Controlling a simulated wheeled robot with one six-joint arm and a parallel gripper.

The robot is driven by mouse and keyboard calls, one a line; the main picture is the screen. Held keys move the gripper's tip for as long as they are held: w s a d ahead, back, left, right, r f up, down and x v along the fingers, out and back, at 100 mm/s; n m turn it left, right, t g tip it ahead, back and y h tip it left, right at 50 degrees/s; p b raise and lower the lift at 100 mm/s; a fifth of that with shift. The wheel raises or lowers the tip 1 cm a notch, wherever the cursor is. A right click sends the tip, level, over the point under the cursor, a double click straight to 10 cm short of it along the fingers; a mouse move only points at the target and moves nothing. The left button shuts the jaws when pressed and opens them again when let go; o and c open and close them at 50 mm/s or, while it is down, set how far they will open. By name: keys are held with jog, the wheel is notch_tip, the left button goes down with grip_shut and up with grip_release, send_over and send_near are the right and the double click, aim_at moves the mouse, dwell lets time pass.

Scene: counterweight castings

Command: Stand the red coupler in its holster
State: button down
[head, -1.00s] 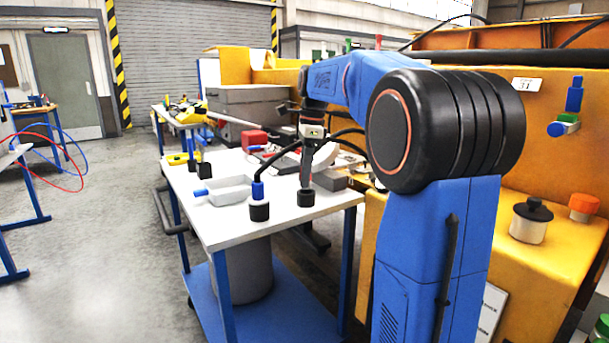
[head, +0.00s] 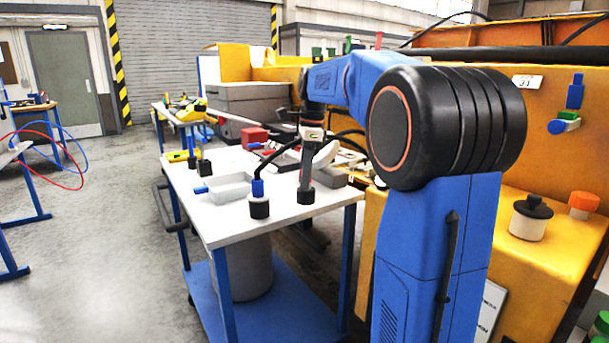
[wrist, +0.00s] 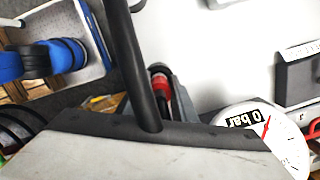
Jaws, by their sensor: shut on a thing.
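My gripper (head: 307,172) is over the near right part of the white cart top (head: 228,224). It is shut on the red coupler (wrist: 160,92), which shows in the wrist view as a narrow red and black piece beside a grey finger, partly behind a black hose (wrist: 141,60). In the head view the fingers point down at a black holster (head: 305,196). The fingers hide most of the coupler there, and I cannot tell how deep it sits in the holster. A blue coupler (head: 258,188) stands upright in a second black holster (head: 259,209) to the left.
A white pressure gauge (wrist: 275,135) is close right of my gripper. A red box (head: 255,138) stands farther back. The yellow casting (head: 540,120) rises at the right.

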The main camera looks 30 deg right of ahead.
jog(key=shift+f, duration=0.4)
jog(key=c, duration=1.4)
grip_release()
notch_tip(320, 180, up, 17)
jog(key=d, duration=0.2)
jog(key=shift+s+r, duration=0.15)
jog(key=shift+s, duration=0.25)
jog(key=shift+s+a, duration=0.1)
jog(key=shift+a, duration=0.05)
jog(key=s+a+f+n+t, duration=0.1)
jog(key=s+a+f+n, duration=0.4)
jog(key=s+f+n, duration=0.2)
jog(key=s+a+f+n+t, duration=0.1)
jog(key=s+a+f+n, duration=0.5)
jog(key=s+f, duration=0.6)
jog(key=s+a+f+n+t+h, duration=0.1)
jog(key=s+a+f+n, duration=0.5)
jog(key=f, duration=0.9)
jog(key=s+n+t, duration=0.1)
jog(key=s+n, duration=0.2)
jog(key=s, duration=0.1)
jog(key=shift+s+f+n, duration=0.2)
jog(key=shift+f+n, duration=0.1)
jog(key=shift+n, duration=0.1)
